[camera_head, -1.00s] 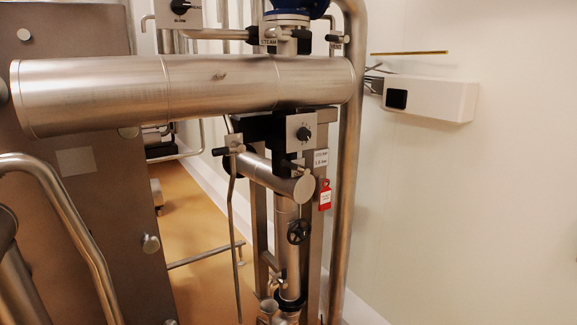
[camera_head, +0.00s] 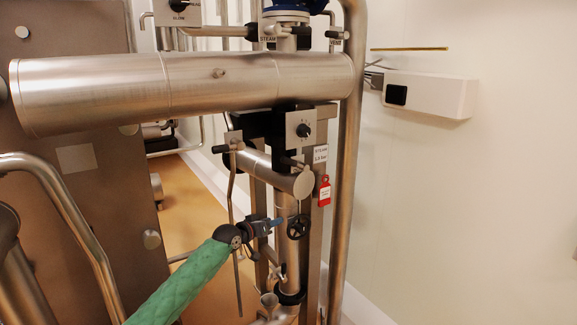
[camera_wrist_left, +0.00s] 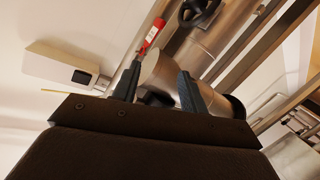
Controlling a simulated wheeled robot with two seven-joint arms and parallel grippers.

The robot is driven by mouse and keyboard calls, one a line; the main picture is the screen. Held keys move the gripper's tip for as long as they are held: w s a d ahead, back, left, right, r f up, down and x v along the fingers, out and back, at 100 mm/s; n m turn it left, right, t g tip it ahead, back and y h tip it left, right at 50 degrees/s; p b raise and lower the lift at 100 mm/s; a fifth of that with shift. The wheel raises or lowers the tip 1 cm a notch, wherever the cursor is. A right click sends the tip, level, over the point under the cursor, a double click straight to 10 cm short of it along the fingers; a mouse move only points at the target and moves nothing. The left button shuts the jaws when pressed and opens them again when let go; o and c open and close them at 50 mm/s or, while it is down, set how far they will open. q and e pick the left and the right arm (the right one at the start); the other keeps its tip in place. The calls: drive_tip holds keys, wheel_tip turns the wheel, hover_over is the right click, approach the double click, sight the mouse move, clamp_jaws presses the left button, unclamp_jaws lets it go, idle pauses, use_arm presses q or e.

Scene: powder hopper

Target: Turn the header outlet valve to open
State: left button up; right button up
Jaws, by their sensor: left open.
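A black handwheel (camera_head: 297,226) sits on the vertical steel pipe below the short capped header pipe (camera_head: 303,184). A black-handled lever (camera_head: 222,149) is at the header's left, and a small lever (camera_head: 288,161) is above its cap. I cannot tell which is the outlet valve. My left gripper (camera_head: 278,221) is beside the vertical pipe, just left of the handwheel. In the left wrist view my gripper (camera_wrist_left: 158,87) is open and empty, with a steel pipe end (camera_wrist_left: 155,72) beyond its fingers. The handwheel (camera_wrist_left: 199,10) shows at the top there.
A large horizontal pipe (camera_head: 190,85) crosses above. A tall vertical pipe (camera_head: 347,180) stands to the right. A red tag (camera_head: 325,192) hangs beside the header. A dial box (camera_head: 300,130) is above it. A white box (camera_head: 430,95) is on the bare right wall.

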use_arm(q)
drive_tip(key=h, duration=0.2)
approach(289, 162)
wheel_tip(289, 162, down, 6)
drive_tip(key=w, duration=0.3)
wheel_tip(289, 162, up, 5)
drive_tip(key=d+m+p, duration=0.1)
drive_tip(key=d, duration=0.1)
drive_tip(key=shift+t, duration=0.3)
drive_tip(key=p+x, duration=0.3)
drive_tip(key=x, duration=0.3)
drive_tip(key=shift+w+r, duration=0.2)
drive_tip(key=shift+w, duration=0.05)
drive_tip(key=shift+w+d+f, duration=0.2)
drive_tip(key=shift+w, duration=0.15)
use_arm(e)
drive_tip(key=s+d+f, duration=0.3)
drive_tip(key=s, duration=0.5)
drive_tip(key=shift+f, duration=0.2)
use_arm(q)
drive_tip(key=shift+r, duration=0.1)
clamp_jaws()
